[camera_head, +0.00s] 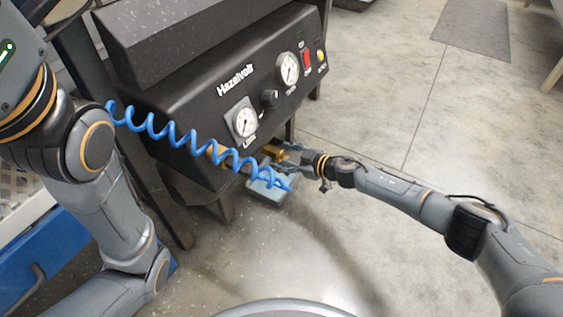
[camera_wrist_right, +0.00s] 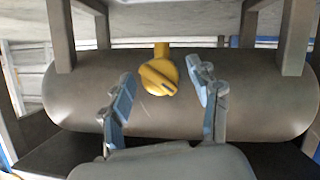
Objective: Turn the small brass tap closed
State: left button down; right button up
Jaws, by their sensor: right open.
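The small brass tap (camera_wrist_right: 158,76) shows in the right wrist view as a yellow round body with a ridged handle slanting across its face. It hangs on a short stem in front of a grey cylindrical tank (camera_wrist_right: 75,100). My right gripper (camera_wrist_right: 161,88) is open, with one blue-padded finger to each side of the tap; contact with it is not visible. In the head view my right gripper (camera_head: 287,163) is low under the black machine, beside a brass-coloured part (camera_head: 275,150). The coiled hose partly hides this area. My left arm shows at the left, but its gripper is out of view.
The black machine (camera_head: 205,95) carries gauges, a black knob (camera_head: 269,98) and a red switch (camera_head: 307,58). A blue coiled hose (camera_head: 175,135) hangs across its front. Machine legs (camera_wrist_right: 298,40) flank the tank. The floor at right is open.

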jog(key=shift+w+a+f, duration=0.15)
jog(key=shift+w+a, duration=0.2)
jog(key=shift+a, duration=0.05)
jog(key=c, duration=1.2)
jog(key=m+p, duration=0.1)
jog(key=p, duration=0.1)
jog(key=shift+r+g+p, duration=0.2)
jog(key=shift+g+p, duration=0.1)
jog(key=shift+m+g+y+p, duration=0.3)
jog(key=shift+m+g+p, duration=0.1)
jog(key=shift+m+p, duration=0.1)
jog(key=shift+f+m+y, duration=0.2)
jog(key=shift+m+y, duration=0.1)
jog(key=shift+m, duration=0.2)
jog(key=shift+m+g+y+b, duration=0.4)
jog(key=shift+m+g, duration=0.3)
jog(key=shift+m, duration=0.1)
